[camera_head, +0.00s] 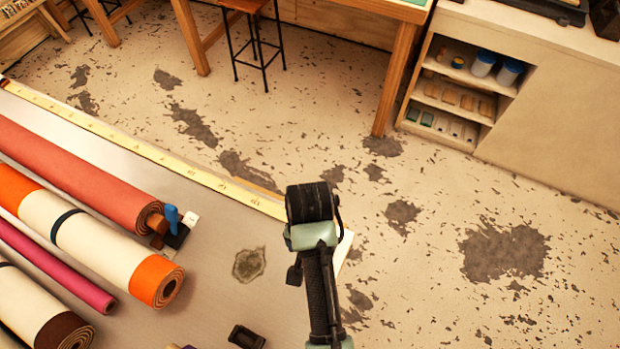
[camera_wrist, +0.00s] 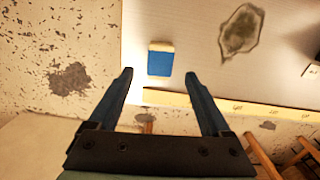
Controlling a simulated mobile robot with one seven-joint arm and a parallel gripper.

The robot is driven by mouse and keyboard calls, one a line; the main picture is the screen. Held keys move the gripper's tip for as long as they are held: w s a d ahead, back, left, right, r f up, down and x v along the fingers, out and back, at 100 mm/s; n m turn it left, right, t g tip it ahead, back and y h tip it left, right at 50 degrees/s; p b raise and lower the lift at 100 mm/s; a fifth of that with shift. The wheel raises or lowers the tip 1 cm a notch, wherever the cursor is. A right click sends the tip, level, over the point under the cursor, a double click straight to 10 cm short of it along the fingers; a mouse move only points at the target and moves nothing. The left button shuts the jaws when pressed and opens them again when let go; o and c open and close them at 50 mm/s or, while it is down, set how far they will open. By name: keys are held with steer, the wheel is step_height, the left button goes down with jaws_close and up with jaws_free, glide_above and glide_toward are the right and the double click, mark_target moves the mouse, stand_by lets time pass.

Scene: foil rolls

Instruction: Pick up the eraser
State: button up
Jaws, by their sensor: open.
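The eraser, a small block with a blue body and a cream end (camera_wrist: 160,60), lies on the grey tabletop in the wrist view. It is near the table's edge, and my gripper (camera_wrist: 158,74) points toward it. The two fingers are apart, with nothing held between them. The eraser shows just beyond the fingertips, roughly centred in the gap. I cannot tell the exact height of the fingers above it. In the head view I cannot make out the eraser; my arm covers that part of the table.
Several rolls, including a red roll (camera_head: 75,170) and an orange-and-cream roll (camera_head: 100,240), lie at the left of the table. A dark stain (camera_head: 249,264) marks the tabletop. A small black object (camera_head: 246,337) is near the bottom. A yellow measuring strip (camera_head: 150,152) runs along the edge.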

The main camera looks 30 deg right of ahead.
steer(key=shift+f+p, duration=0.8)
steer(key=shift+f, duration=2.25)
jaws_close()
